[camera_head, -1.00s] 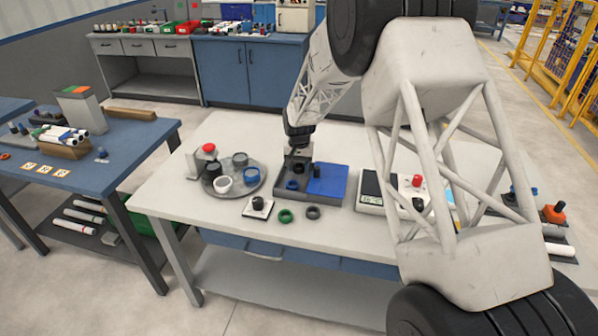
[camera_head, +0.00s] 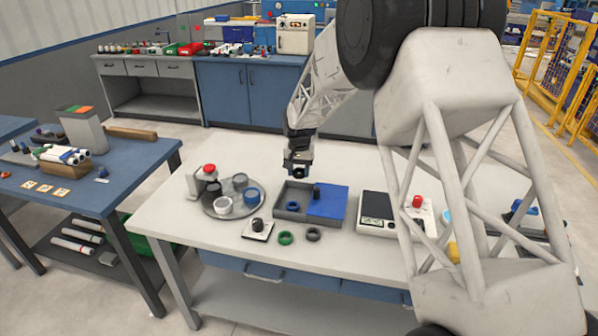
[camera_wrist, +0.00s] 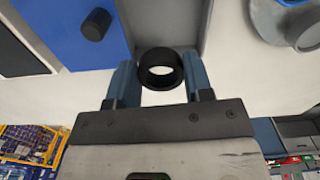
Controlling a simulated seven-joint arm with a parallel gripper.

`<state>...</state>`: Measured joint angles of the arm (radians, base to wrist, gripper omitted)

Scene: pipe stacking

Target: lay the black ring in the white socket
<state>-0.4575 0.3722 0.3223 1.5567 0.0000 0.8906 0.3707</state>
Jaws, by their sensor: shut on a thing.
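The black ring (camera_wrist: 160,55) sits between the two fingers of my gripper (camera_wrist: 160,82) in the wrist view, with its opening visible. My gripper (camera_head: 298,174) is shut on it and hangs above the back of the grey open box, clear of it. In the head view the ring is hard to make out against the dark fingers. The white socket (camera_head: 223,206) stands upright at the front of the round grey tray, left of my gripper and lower. Its top looks open and empty.
Green (camera_head: 285,238) and dark grey (camera_head: 313,234) rings lie in front.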

